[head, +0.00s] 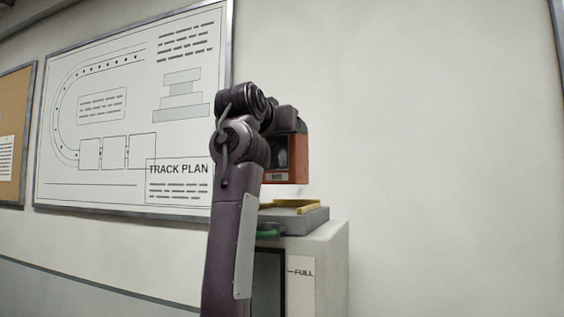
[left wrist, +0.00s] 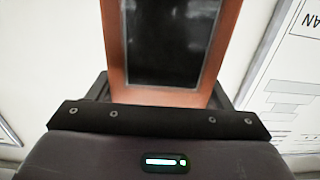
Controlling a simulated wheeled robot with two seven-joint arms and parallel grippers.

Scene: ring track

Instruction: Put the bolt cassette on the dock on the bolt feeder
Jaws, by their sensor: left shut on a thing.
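The bolt cassette (head: 297,158) is an orange-brown box with a dark window and a small label. It is held in the air above the bolt feeder (head: 330,262), a pale cabinet marked FULL. The dock (head: 304,218) on its top is a grey plate with a yellow edge piece. A gap shows between cassette and dock. My left gripper (head: 290,120) is shut on the cassette from above, its fingers mostly hidden by my arm. In the left wrist view the cassette (left wrist: 116,50) fills the upper middle, beyond the gripper body. My right gripper is not in view.
A framed track plan board (head: 110,110) hangs on the wall at left, beside a cork board (head: 15,110). A green part (head: 269,234) shows at the feeder's top left, partly behind my arm. The wall right of the feeder is bare.

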